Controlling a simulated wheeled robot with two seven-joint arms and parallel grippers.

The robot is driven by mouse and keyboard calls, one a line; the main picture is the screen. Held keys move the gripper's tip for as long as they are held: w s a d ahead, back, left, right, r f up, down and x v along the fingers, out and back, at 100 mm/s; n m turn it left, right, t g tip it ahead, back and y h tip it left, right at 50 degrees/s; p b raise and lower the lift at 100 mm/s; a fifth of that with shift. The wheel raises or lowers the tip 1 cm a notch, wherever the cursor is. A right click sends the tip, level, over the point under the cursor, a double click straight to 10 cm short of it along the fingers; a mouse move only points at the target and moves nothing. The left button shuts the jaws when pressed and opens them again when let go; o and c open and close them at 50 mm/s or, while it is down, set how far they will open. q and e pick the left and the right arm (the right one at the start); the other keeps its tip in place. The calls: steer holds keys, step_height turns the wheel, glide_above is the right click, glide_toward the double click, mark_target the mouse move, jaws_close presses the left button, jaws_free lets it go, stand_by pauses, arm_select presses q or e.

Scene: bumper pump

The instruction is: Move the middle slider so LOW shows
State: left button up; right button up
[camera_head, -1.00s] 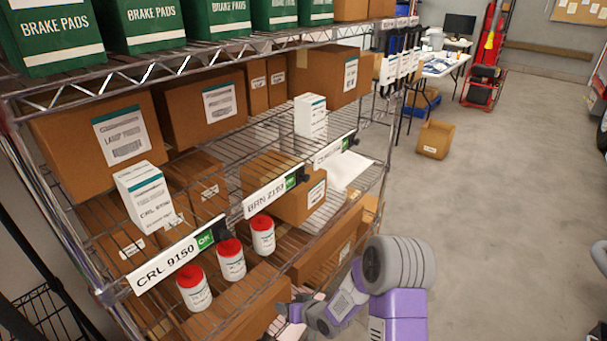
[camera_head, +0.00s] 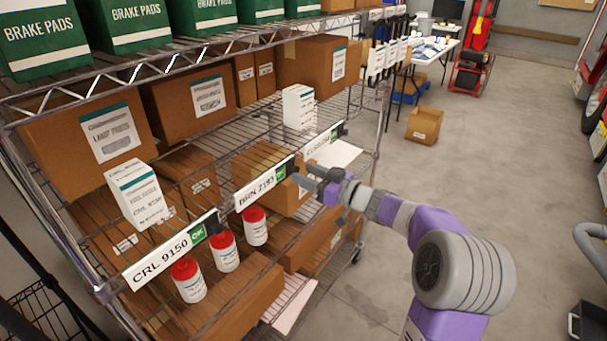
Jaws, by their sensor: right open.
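The middle label strip (camera_head: 262,186) reads BRN 2193 and hangs on the shelf's front edge. A green OK window (camera_head: 280,174) shows near its right end, with a dark slider (camera_head: 290,166) beside it. My right gripper (camera_head: 300,182) is open, its fingertips just right of and slightly below that slider. I cannot tell whether they touch it. The left strip (camera_head: 160,258) reads CRL 9150, also with a green OK (camera_head: 197,234) and a dark slider (camera_head: 211,226). The right strip (camera_head: 318,145) is angled and hard to read. My left gripper is out of view.
Three white bottles with red lids, such as the middle one (camera_head: 225,253), stand below the strips. White boxes (camera_head: 138,193) (camera_head: 298,107) and brown cartons fill the shelf. The floor (camera_head: 480,150) to the right is mostly clear.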

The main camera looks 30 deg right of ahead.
steer(key=shift+x, duration=0.85)
jaws_close()
